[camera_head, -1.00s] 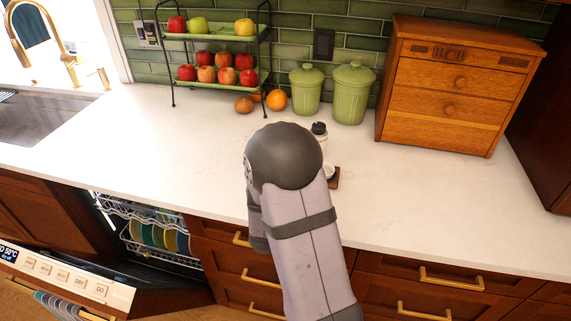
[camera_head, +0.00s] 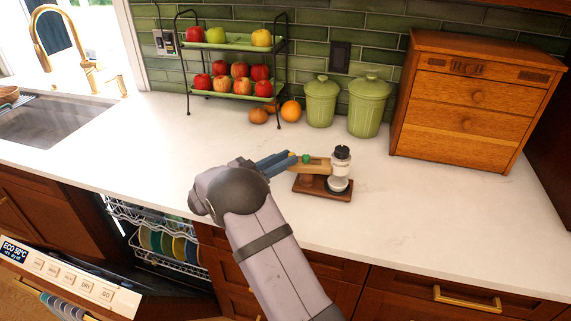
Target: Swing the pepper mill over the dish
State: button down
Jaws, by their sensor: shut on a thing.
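The pepper mill (camera_head: 340,165) has a black top and a pale, clear-looking body. It stands upright at the right end of a light wooden swing arm (camera_head: 318,164) with a green knob (camera_head: 305,158). The mill appears over the small round dish (camera_head: 338,187), which sits on a dark wooden base (camera_head: 309,186) and shows only partly beneath it. My gripper (camera_head: 292,158), with blue-grey fingers, is at the left end of the wooden arm and shut on it. The exact contact is too small to make out.
Two green lidded canisters (camera_head: 368,105) and an orange (camera_head: 291,110) stand behind. A two-tier fruit rack (camera_head: 237,96) is at the back left, a wooden drawer cabinet (camera_head: 475,100) at the back right. The white counter (camera_head: 430,205) is clear at the right. The dishwasher (camera_head: 75,275) is open below.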

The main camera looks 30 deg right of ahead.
jog(key=shift+w+d+m+g+b, duration=0.2)
jog(key=shift+w+m+g, duration=0.1)
jog(key=shift+m+g, duration=0.35)
jog(key=shift+w+d+m+g+b, duration=0.15)
jog(key=shift+w+m+g, duration=0.25)
jog(key=shift+g, duration=0.45)
jog(key=shift+r, duration=0.1)
jog(key=c, duration=1.6)
grip_release()
jog(key=shift+c, duration=0.2)
jog(key=a+b, duration=0.2)
jog(key=a, duration=0.5)
jog(key=shift+a, duration=0.2)
